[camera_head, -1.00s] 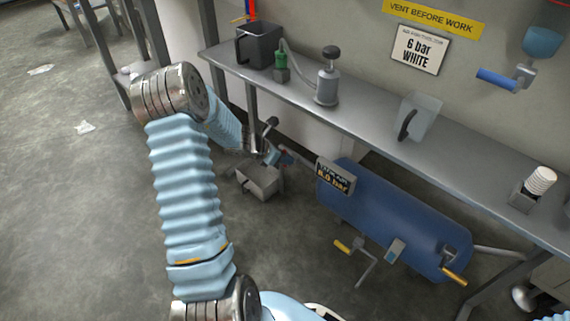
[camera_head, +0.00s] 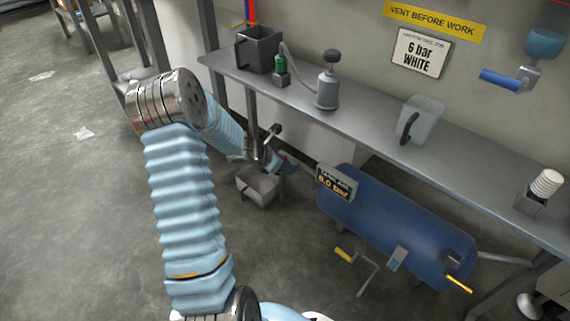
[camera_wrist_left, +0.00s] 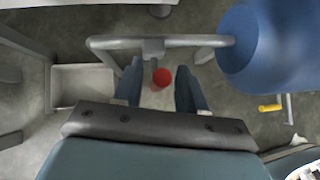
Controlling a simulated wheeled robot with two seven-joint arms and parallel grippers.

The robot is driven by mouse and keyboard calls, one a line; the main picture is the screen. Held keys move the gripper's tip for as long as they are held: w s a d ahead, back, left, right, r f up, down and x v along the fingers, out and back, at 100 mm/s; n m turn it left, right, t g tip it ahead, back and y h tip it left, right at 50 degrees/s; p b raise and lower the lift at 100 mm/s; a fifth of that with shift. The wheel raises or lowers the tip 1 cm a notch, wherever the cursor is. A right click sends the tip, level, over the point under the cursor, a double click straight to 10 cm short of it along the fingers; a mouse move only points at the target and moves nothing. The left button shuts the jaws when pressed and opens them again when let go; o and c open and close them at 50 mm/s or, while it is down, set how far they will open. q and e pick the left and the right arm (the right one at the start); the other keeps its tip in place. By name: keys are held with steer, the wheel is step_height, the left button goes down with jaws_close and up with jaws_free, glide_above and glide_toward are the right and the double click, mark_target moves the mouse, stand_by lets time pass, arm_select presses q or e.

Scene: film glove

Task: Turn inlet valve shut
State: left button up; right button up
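The blue tank (camera_head: 395,228) stands under the bench, with a display reading 8.0 bar (camera_head: 337,182) at its left end. In the left wrist view, a grey pipe (camera_wrist_left: 112,42) runs to the tank's end and carries a small grey valve body (camera_wrist_left: 153,48). A round red part (camera_wrist_left: 161,77), which looks like the valve's handle end, shows just below it. My left gripper (camera_wrist_left: 158,88) is open, its two blue fingers on either side of the red part; contact cannot be told. In the head view the left gripper (camera_head: 284,163) is small, beside the tank's left end. My right gripper is out of view.
A grey bin (camera_head: 258,188) stands below the left gripper. Floor at left is open.

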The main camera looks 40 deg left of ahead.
arm_select(q)
steer(key=p+v, duration=0.4)
steer(key=v, duration=0.9)
steer(key=shift+s+r, duration=0.25)
steer(key=shift+s, duration=0.05)
